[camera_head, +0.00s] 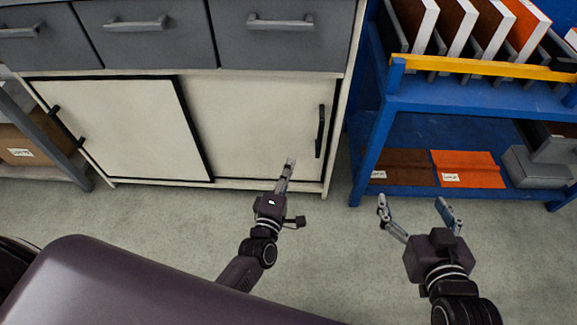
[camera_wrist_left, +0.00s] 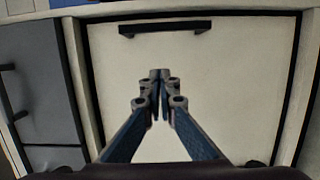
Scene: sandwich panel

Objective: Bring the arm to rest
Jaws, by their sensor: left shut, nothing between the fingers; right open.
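My left gripper (camera_head: 288,166) is shut and empty in the head view, in front of the right white sliding door (camera_head: 250,120) of the cabinet. In the left wrist view its fingertips (camera_wrist_left: 160,78) meet, with the door and its dark handle (camera_wrist_left: 165,28) beyond them. The handle also shows in the head view (camera_head: 320,132), right of the gripper and apart from it. My right gripper (camera_head: 417,205) is open and empty above the floor, in front of the blue shelf.
Grey drawers (camera_head: 280,35) sit above the white doors. The blue shelf (camera_head: 450,100) at the right holds upright panels on top and brown and orange panels (camera_head: 468,168) below. A box (camera_head: 22,150) stands on a rack at the left. The floor (camera_head: 330,240) between the arms is clear.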

